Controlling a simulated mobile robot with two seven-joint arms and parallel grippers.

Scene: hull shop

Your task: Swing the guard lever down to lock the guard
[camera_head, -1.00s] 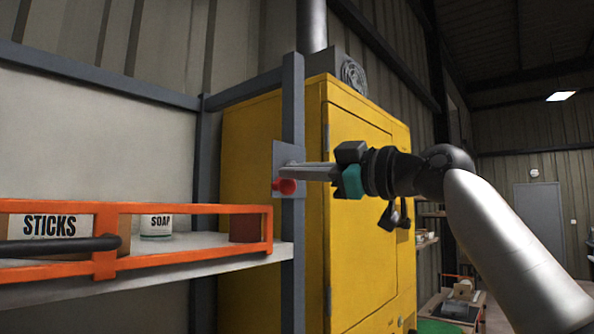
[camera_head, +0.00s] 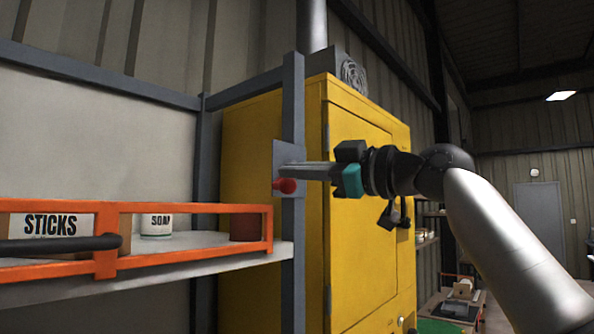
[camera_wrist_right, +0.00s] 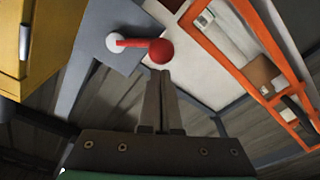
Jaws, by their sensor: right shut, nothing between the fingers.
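The guard lever has a red ball knob (camera_head: 287,186), in front of a grey plate (camera_head: 280,155) on the shelf's upright post. In the right wrist view its red arm runs from a white pivot (camera_wrist_right: 114,42) to the red knob (camera_wrist_right: 161,51). My right gripper (camera_head: 284,170) is shut and empty, its fingertips just above the knob in the head view. In the wrist view the shut fingers (camera_wrist_right: 160,76) end close to the knob; I cannot tell if they touch. The orange guard (camera_head: 185,208) runs along the shelf front. My left gripper is not in view.
The shelf (camera_head: 200,250) behind the guard holds a box marked STICKS (camera_head: 50,224), a soap tub (camera_head: 157,226) and a reddish-brown container (camera_head: 245,228). A yellow cabinet (camera_head: 365,230) stands right behind the post, close to my right arm.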

